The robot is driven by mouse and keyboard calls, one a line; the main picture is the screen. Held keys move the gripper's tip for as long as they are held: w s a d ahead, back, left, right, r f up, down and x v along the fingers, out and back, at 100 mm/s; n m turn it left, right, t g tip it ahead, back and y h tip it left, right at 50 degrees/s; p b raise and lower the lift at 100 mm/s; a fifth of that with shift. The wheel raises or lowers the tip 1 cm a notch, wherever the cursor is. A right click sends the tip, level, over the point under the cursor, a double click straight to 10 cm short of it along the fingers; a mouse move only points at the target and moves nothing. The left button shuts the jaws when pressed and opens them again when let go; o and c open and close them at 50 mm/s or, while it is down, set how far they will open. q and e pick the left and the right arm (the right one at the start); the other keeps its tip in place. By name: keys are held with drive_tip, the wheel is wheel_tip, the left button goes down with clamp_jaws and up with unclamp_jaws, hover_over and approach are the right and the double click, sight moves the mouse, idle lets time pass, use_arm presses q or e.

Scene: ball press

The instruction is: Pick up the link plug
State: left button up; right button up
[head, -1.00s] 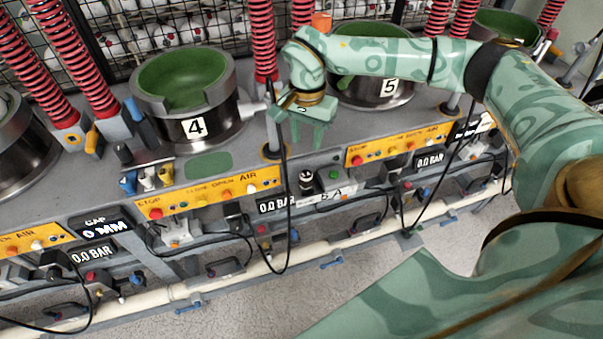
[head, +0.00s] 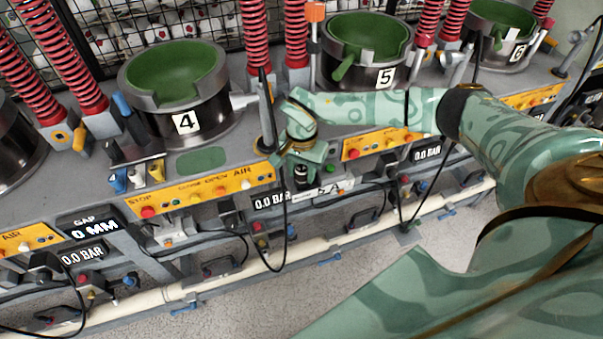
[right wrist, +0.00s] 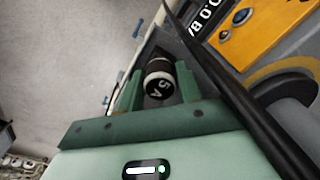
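The link plug (head: 301,176) is a small black cylinder with a pale band, standing at the front of the press bench below station 5. In the right wrist view the link plug (right wrist: 160,86) shows a dark face marked "5 A". My right gripper (head: 303,160) is right above and behind it, pointing down. In the right wrist view my right gripper (right wrist: 158,80) has its two green fingers apart, one on each side of the plug, with small gaps visible. The plug's lower end is hidden. My left gripper is not in view.
A black cable (head: 283,205) hangs close beside the gripper and crosses the right wrist view. Orange button panels (head: 205,189) lie on both sides. Green-lined bowls 4 (head: 184,122) and 5 (head: 385,77) stand behind. A cream pipe (head: 240,275) runs below.

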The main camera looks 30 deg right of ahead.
sight(302, 170)
drive_tip(key=c, duration=0.6)
drive_tip(key=shift+r, duration=0.1)
drive_tip(key=shift+r, duration=0.25)
drive_tip(key=r, duration=0.2)
drive_tip(key=r+p, duration=0.1)
drive_tip(key=shift+s+a+r, duration=0.1)
drive_tip(key=shift+s+r, duration=0.15)
drive_tip(key=shift+r, duration=0.1)
drive_tip(key=s+a+r+p, duration=0.1)
drive_tip(key=s+a+r, duration=0.1)
drive_tip(key=s+r, duration=0.2)
drive_tip(key=s+a+r+p, duration=0.1)
drive_tip(key=s+r, duration=0.3)
drive_tip(key=s, duration=0.4)
drive_tip(key=shift+s+a+r, duration=0.35)
drive_tip(key=shift+a+r, duration=0.05)
drive_tip(key=shift+a, duration=0.4)
